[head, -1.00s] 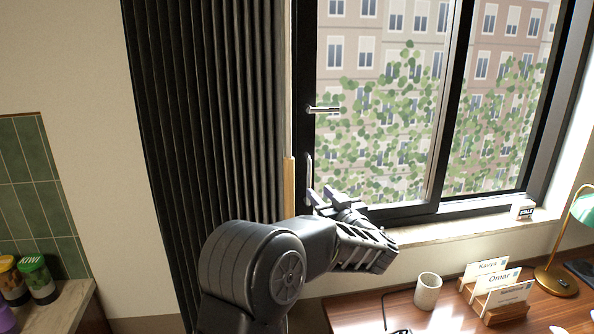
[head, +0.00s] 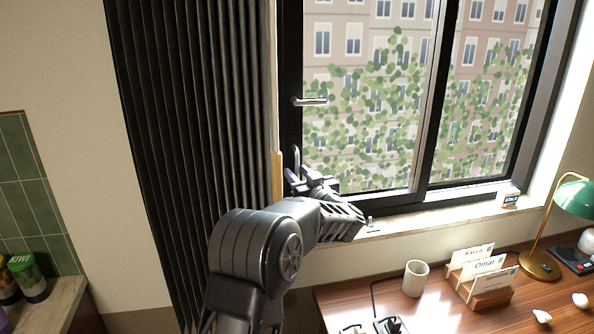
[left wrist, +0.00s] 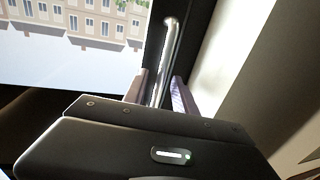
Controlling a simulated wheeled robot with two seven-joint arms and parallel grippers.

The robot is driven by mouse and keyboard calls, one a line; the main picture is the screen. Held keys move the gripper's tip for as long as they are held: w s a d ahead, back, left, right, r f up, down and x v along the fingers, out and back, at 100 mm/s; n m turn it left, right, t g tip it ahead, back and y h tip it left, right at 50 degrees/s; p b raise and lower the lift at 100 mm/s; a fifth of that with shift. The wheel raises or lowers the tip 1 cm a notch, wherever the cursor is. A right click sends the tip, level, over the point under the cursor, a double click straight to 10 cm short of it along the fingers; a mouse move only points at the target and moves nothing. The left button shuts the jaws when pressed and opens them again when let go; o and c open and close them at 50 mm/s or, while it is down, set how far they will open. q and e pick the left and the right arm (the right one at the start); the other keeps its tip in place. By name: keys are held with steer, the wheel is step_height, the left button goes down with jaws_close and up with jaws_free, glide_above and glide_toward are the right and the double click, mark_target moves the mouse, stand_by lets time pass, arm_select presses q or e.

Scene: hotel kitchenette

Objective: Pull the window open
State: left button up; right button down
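The window (head: 365,186) has a dark frame and looks closed. A horizontal silver lever (head: 310,101) sits on its left stile. Below it is an upright silver pull handle (head: 297,163), which also shows in the left wrist view (left wrist: 168,48). My left gripper (head: 296,182) is at the lower part of this pull handle. In the left wrist view, the left gripper's fingers (left wrist: 160,86) stand on either side of the handle and look open. Whether they touch it is hard to tell. My right gripper is not in view.
A dark pleated curtain (head: 195,130) hangs left of the window. The wooden desk (head: 350,298) holds a cup (head: 415,278), name cards (head: 486,266) and a lamp (head: 575,198).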

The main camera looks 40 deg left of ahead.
arm_select(q)
steer(key=shift+w+a, duration=0.2)
steer(key=shift+a, duration=0.2)
steer(key=shift+c, duration=0.3)
jaws_close()
stand_by(0.9)
